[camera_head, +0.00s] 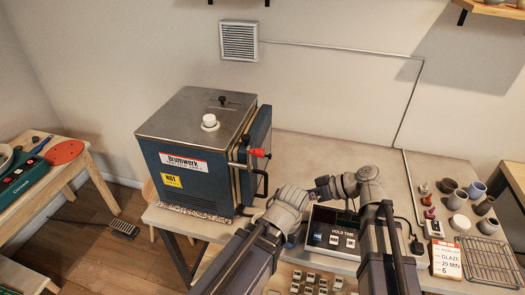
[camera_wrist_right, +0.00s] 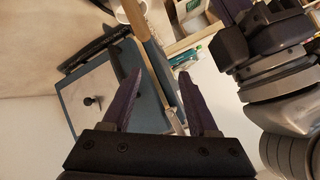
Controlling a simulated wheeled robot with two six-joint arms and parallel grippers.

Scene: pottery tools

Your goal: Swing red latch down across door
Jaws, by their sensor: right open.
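The red latch (camera_head: 257,153) is a red-tipped handle on the front right edge of the blue kiln (camera_head: 190,172), beside its door (camera_head: 262,128). The red tip points out to the right. Both my arms reach up from the bottom of the head view, short of the latch, and their fingertips are hard to make out there. In the right wrist view my right gripper (camera_wrist_right: 160,95) is open and empty, with the kiln's grey lid (camera_wrist_right: 88,82) and black knob beyond it. My left gripper (camera_wrist_right: 235,15) shows partly at the upper right there. The latch is not clear in that view.
Several small pots (camera_head: 457,199), a glaze card (camera_head: 446,259) and a wire rack (camera_head: 490,262) stand at the right. The tabletop behind the arms is clear.

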